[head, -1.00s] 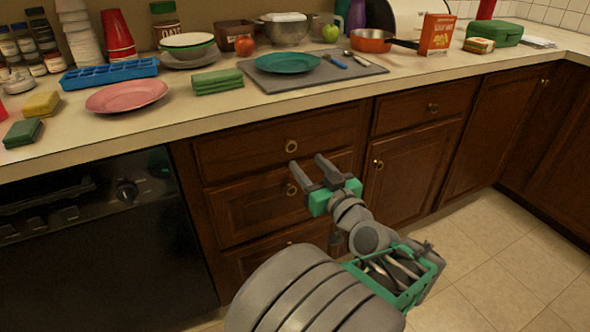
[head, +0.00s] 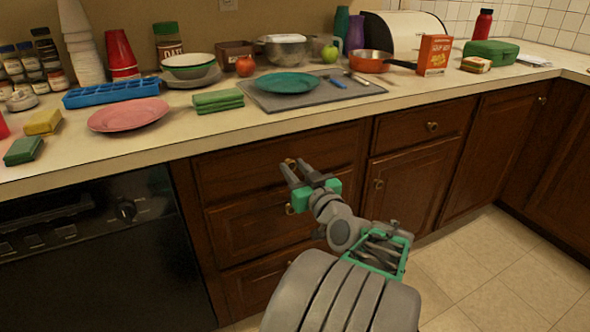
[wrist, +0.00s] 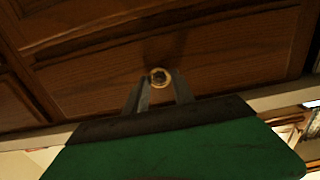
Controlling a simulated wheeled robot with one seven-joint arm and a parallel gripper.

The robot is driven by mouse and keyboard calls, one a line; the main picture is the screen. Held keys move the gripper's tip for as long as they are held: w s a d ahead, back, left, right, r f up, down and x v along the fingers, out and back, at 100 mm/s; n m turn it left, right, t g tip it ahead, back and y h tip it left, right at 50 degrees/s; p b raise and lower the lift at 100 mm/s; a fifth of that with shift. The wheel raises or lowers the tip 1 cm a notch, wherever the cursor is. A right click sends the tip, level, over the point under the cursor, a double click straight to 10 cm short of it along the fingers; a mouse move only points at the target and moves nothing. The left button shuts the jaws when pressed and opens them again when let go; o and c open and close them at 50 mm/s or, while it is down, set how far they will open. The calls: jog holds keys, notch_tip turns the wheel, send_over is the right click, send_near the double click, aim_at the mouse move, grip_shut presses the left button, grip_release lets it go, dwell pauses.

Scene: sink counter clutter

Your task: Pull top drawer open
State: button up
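The top drawer (head: 238,168) is dark wood and shut flush with the cabinet front, under the counter edge. Its round brass knob (wrist: 160,77) shows in the wrist view, between the two finger ends. I cannot tell whether the fingers touch it. My gripper (head: 294,165) points at the drawer front in the head view, and its fingers partly cover the knob there. The fingers are apart, with a gap between them in the wrist view (wrist: 161,84). The drawer front also fills much of the wrist view (wrist: 225,65).
Lower drawers (head: 255,225) lie below, and a cabinet door (head: 410,190) is to the right. A black dishwasher (head: 95,250) stands at left. The counter (head: 160,150) above holds plates, bowls, a grey mat (head: 345,92) and other clutter. Tiled floor is clear at right.

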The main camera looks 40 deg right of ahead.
grip_shut()
dwell(0.9)
